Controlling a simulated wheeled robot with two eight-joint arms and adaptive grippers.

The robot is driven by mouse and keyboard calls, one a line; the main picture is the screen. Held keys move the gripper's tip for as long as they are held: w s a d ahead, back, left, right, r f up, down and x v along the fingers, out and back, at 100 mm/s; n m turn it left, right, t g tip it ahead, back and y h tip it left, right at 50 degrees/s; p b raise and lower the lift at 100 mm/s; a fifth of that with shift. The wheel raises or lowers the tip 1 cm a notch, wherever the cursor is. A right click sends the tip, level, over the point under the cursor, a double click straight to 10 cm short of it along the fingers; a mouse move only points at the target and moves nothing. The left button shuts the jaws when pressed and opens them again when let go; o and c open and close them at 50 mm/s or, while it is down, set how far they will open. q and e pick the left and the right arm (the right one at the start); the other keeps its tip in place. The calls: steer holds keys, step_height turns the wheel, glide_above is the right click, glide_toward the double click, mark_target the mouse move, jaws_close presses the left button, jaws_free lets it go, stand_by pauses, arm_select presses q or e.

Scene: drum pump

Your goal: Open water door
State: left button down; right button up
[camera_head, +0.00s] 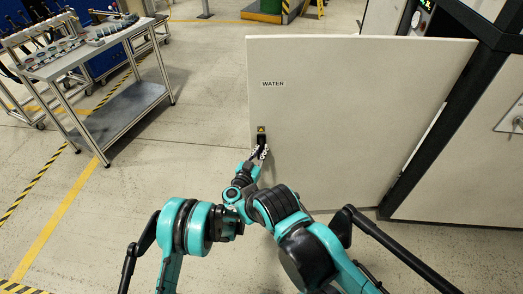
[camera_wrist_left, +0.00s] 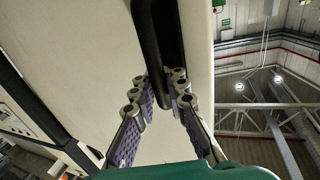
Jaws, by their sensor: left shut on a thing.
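The white water door (camera_head: 350,110) carries a WATER label and stands swung out from the dark cabinet frame at the right, its left edge free above the floor. My left gripper (camera_head: 260,152) is at the handle. In the left wrist view, the fingers of my left gripper (camera_wrist_left: 168,88) are closed around the lower part of the black handle (camera_wrist_left: 155,40), one on each side. The door face (camera_wrist_left: 80,50) fills the left of that view. My right gripper is not in view.
A metal table (camera_head: 130,105) with parts on it stands at the upper left. The floor (camera_head: 190,120) between table and door is clear. Another white panel (camera_head: 465,160) is right of the dark frame (camera_head: 440,120).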

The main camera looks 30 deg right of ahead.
arm_select(q)
steer(key=shift+w+a, duration=0.1)
steer(key=c, duration=1.5)
jaws_free()
steer(key=shift+c, duration=0.2)
steer(key=v, duration=0.7)
steer(key=shift+a, duration=0.2)
steer(key=shift+r, duration=0.1)
